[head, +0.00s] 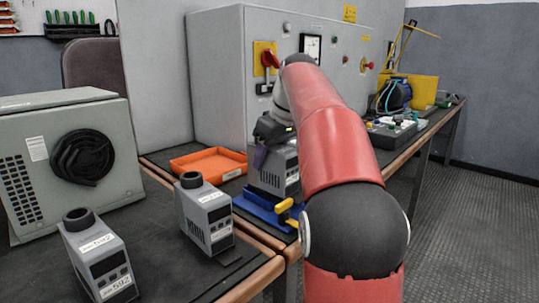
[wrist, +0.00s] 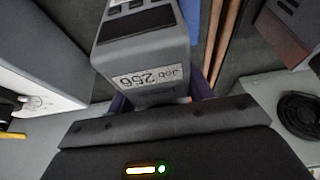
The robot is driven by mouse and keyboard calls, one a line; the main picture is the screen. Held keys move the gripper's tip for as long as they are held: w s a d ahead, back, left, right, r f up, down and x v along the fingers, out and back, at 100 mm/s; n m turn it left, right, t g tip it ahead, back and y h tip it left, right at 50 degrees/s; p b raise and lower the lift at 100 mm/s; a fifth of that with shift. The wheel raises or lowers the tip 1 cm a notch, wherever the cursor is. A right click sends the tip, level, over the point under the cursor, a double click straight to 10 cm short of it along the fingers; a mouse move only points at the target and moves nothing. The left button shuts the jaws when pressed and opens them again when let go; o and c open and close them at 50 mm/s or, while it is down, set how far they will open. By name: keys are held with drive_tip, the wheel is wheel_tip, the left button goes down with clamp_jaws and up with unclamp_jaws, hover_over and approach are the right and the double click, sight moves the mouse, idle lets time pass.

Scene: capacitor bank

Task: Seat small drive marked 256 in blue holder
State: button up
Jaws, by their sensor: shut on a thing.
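The small grey drive (head: 278,170) stands upright at the blue holder (head: 258,211) on the bench. Its label reads 256, upside down, in the wrist view, on the drive's top end (wrist: 150,40). My gripper (head: 264,152) is shut on the drive's upper end from above, with a purple finger showing. In the head view the drive's foot is within or just above the holder's rim; I cannot tell whether it touches the bottom. A yellow lever (head: 287,212) is at the holder's front right. My red arm hides what lies to the right.
Two similar drives stand on the near bench: one at front left (head: 101,257), one in the middle (head: 205,216). An orange tray (head: 208,163) lies behind. A large grey cabinet (head: 220,75) backs the bench. A fan-fronted box (head: 75,150) stands at left.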

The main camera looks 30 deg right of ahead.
sight(276, 147)
drive_tip(key=shift+f+b, duration=1.05)
drive_tip(key=shift+f, duration=0.25)
drive_tip(key=o, duration=1.5)
drive_tip(key=p+v, duration=0.2)
drive_tip(key=v, duration=0.5)
drive_tip(key=shift+s+r+p, duration=0.1)
drive_tip(key=shift+r+p, duration=0.25)
drive_tip(key=shift+r, duration=0.05)
